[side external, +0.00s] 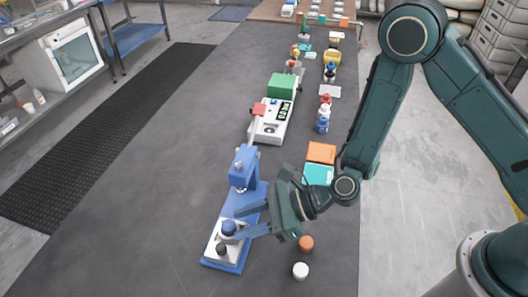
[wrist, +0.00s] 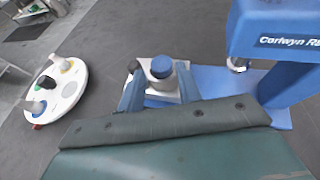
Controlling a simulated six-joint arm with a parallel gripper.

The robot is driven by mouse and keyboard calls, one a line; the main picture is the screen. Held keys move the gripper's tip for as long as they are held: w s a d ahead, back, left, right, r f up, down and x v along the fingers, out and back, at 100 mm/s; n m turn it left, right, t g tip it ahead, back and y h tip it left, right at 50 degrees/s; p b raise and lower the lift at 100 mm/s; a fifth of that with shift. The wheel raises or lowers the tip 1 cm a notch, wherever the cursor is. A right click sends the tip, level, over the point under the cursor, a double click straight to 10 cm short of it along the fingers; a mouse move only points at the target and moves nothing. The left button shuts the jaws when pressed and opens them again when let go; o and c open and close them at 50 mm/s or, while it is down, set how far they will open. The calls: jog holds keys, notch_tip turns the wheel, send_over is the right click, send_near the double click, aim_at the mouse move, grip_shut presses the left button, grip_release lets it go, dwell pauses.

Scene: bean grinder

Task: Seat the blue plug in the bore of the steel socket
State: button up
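The blue plug (side external: 229,228) is a short blue cylinder on the pale plate of the blue press base. In the wrist view the plug (wrist: 161,66) stands upright on top of the grey steel socket (wrist: 164,81). How deep it sits in the bore cannot be told. My gripper (side external: 238,222) is low over the base, its fingers spread to either side of the plug. In the wrist view my gripper (wrist: 158,78) shows a gap between each finger and the plug. It is open and holds nothing.
The blue press column (side external: 243,168) rises just behind the base, with its head (wrist: 275,35) at upper right in the wrist view. A dark knob (side external: 221,250) stands near the plug. An orange cap (side external: 306,243) and white cap (side external: 301,270) lie right. The mat's left is clear.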

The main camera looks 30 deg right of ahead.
jog(key=v, duration=0.8)
jog(key=shift+a+r, duration=0.15)
jog(key=shift+r, duration=0.05)
dwell(0.3)
jog(key=s+d+r+n+g+h, duration=0.1)
jog(key=s+d+r+n+g, duration=0.15)
jog(key=r+n, duration=0.7)
jog(key=s+d+r+n+h, duration=0.3)
jog(key=s+d+r+n, duration=0.1)
jog(key=d, duration=0.4)
jog(key=s+d+r+n+t+h, duration=0.1)
jog(key=s+d+r+n+h, duration=0.3)
jog(key=d, duration=0.4)
jog(key=s+d+r+n+t+h, duration=0.1)
jog(key=s+d+r+n+h, duration=0.2)
jog(key=d, duration=0.6)
jog(key=shift+s+r+n+h, duration=0.4)
jog(key=shift+s+n+h, duration=0.2)
jog(key=shift+n, duration=0.65)
